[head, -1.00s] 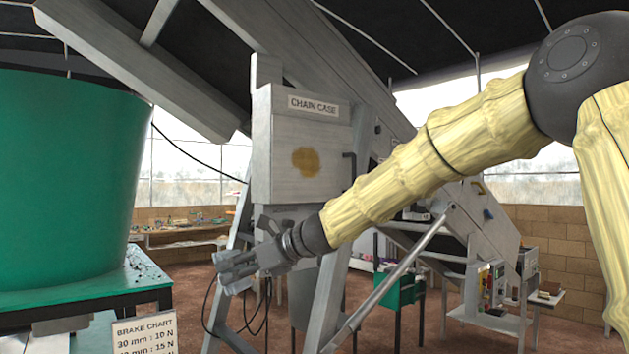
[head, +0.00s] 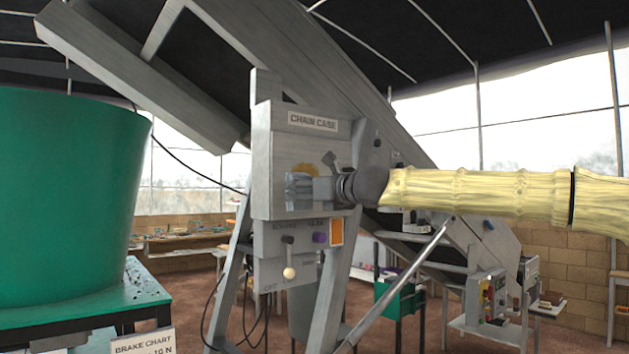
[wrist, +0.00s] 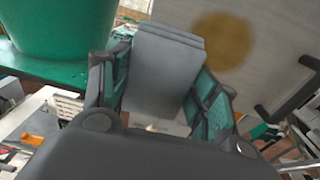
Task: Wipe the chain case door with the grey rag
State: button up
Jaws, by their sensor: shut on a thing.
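The chain case door (head: 276,158) is a grey panel under a "CHAIN CASE" label, with a yellow-brown stain (head: 305,168) on it. In the wrist view the stain (wrist: 221,41) shows as a round brown patch on the door (wrist: 276,50), to the upper right of the rag. My gripper (head: 303,189) is in front of the lower part of the door, just below the stain. It is shut on the folded grey rag (wrist: 164,68), which sits between the two teal-padded fingers. I cannot tell whether the rag touches the door. My gripper hides part of the stain's lower edge.
A dark door handle (wrist: 285,103) stands out at the right in the wrist view. Below the door is a control panel with a white-knobbed lever (head: 289,271) and a purple knob (head: 319,238). A large green tub (head: 70,200) stands at the left.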

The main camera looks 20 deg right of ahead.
jog(key=w+r, duration=0.2)
jog(key=w, duration=0.3)
jog(key=shift+w+d+r+t, duration=0.15)
jog(key=shift+w+d+t, duration=0.15)
jog(key=shift+w+d, duration=0.05)
dwell(0.4)
jog(key=shift+p+x, duration=0.45)
jog(key=shift+x, duration=0.4)
dwell(1.0)
jog(key=shift+r, duration=0.1)
jog(key=w+d+p, duration=0.4)
jog(key=d+p, duration=0.1)
jog(key=d, duration=0.6)
jog(key=shift+d+p, duration=0.15)
jog(key=shift+p, duration=0.25)
dwell(0.9)
jog(key=shift+w, duration=0.1)
